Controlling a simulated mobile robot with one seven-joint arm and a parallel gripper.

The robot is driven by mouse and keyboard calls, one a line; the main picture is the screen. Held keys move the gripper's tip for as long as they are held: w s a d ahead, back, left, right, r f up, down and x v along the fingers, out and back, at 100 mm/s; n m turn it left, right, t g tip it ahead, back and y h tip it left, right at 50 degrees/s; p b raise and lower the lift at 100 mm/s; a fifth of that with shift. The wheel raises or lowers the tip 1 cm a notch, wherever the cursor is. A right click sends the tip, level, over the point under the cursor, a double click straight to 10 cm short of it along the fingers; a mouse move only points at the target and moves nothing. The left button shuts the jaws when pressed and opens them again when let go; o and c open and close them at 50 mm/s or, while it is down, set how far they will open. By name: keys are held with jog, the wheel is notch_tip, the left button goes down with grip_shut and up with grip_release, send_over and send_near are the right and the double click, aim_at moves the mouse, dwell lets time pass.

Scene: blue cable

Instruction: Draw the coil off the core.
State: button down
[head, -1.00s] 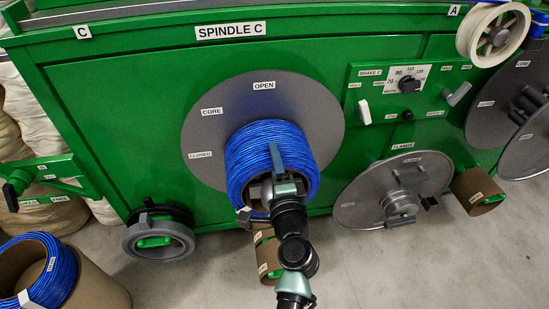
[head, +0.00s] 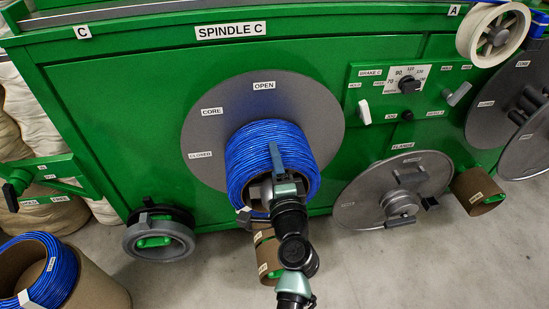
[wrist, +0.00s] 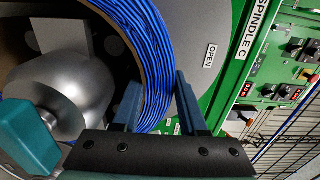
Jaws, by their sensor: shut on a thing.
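The coil of blue cable (head: 252,150) sits at the front of the grey spindle disc and also fills the upper middle of the wrist view (wrist: 135,25). My gripper (head: 277,160) reaches it from the front. In the wrist view my gripper (wrist: 158,95) has one finger inside the coil's ring and one outside, shut on its wall. A tan liner edges the coil's inside. The grey metal core (wrist: 65,90) shows inside the ring, with a dark gap between it and the coil. In the head view my gripper and arm hide most of the core.
The grey disc (head: 205,145) stands behind the coil on the green machine (head: 130,80). A removed flange (head: 365,200) leans at right. A black-and-grey ring part (head: 175,250) lies at left. Cardboard tubes (head: 268,262) lie below. A second blue coil (head: 62,275) sits at lower left.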

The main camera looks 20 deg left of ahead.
jog(key=shift+r, duration=0.3)
jog(key=shift+w+r+p, duration=0.1)
jog(key=shift+r+p, duration=0.25)
jog(key=shift+r, duration=0.1)
jog(key=shift+v, duration=1.1)
dwell(1.9)
